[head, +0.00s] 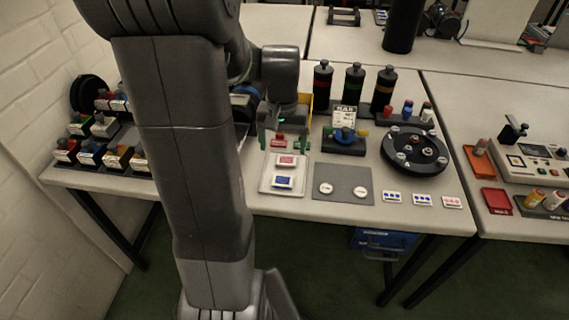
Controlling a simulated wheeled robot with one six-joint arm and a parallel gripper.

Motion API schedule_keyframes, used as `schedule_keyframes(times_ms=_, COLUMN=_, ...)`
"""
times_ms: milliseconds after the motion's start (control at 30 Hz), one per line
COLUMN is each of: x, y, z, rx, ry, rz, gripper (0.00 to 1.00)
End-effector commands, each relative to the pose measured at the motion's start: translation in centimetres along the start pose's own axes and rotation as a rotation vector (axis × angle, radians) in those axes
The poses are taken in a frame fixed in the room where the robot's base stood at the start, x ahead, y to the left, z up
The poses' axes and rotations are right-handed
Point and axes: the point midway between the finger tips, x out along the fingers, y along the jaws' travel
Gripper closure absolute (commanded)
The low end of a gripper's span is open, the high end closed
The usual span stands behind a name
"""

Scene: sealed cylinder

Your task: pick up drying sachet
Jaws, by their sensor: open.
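A white tray (265,187) lies on the table just in front of my gripper. On it are a small white packet with a red label (287,161) and one with a blue label (283,182). I cannot tell for sure which is the drying sachet. My gripper (285,143) points down at the back edge of the tray, open, with a finger on each side of a small red-topped object (280,141). I cannot tell whether it touches that object. My arm hides part of the table to the left.
Right of the tray is a grey mat (343,190) with two white discs. Behind it stands a dark device (344,142) with a blue part. A black round plate (413,150) and tall black cylinders (354,84) stand further right and back. Several small boxes (90,154) are at left.

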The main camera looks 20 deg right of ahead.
Motion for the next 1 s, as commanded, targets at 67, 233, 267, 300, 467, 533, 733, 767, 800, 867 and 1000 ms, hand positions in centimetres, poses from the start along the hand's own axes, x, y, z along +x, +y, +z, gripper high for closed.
schedule_keyframes(times_ms=67, x=0.7, y=0.1, z=-0.1, rx=0.004, ry=-0.003, rz=-0.001, gripper=0.20)
schedule_keyframes(times_ms=233, x=3.9, y=0.1, z=-0.1, rx=0.003, ry=-0.006, rz=0.000, gripper=0.20)
schedule_keyframes(times_ms=267, x=4.6, y=0.0, z=-0.1, rx=0.003, ry=-0.007, rz=0.000, gripper=0.20)
schedule_keyframes(times_ms=300, x=5.3, y=0.0, z=-0.1, rx=0.002, ry=-0.006, rz=0.000, gripper=0.20)
schedule_keyframes(times_ms=467, x=7.7, y=0.0, z=-0.1, rx=0.002, ry=-0.003, rz=0.000, gripper=0.20)
schedule_keyframes(times_ms=533, x=8.2, y=0.0, z=-0.1, rx=0.002, ry=-0.002, rz=-0.001, gripper=0.20)
schedule_keyframes(times_ms=733, x=9.4, y=0.0, z=-0.3, rx=0.002, ry=-0.003, rz=0.000, gripper=0.20)
schedule_keyframes(times_ms=767, x=9.7, y=-0.1, z=-0.4, rx=0.002, ry=-0.003, rz=0.000, gripper=0.20)
schedule_keyframes(times_ms=800, x=10.3, y=-0.1, z=-0.5, rx=0.002, ry=-0.005, rz=0.000, gripper=0.20)
schedule_keyframes(times_ms=867, x=11.0, y=-0.1, z=-0.7, rx=0.001, ry=-0.004, rz=0.000, gripper=0.20)
schedule_keyframes(times_ms=1000, x=12.8, y=-0.1, z=-0.8, rx=0.002, ry=-0.005, rz=0.000, gripper=0.20)
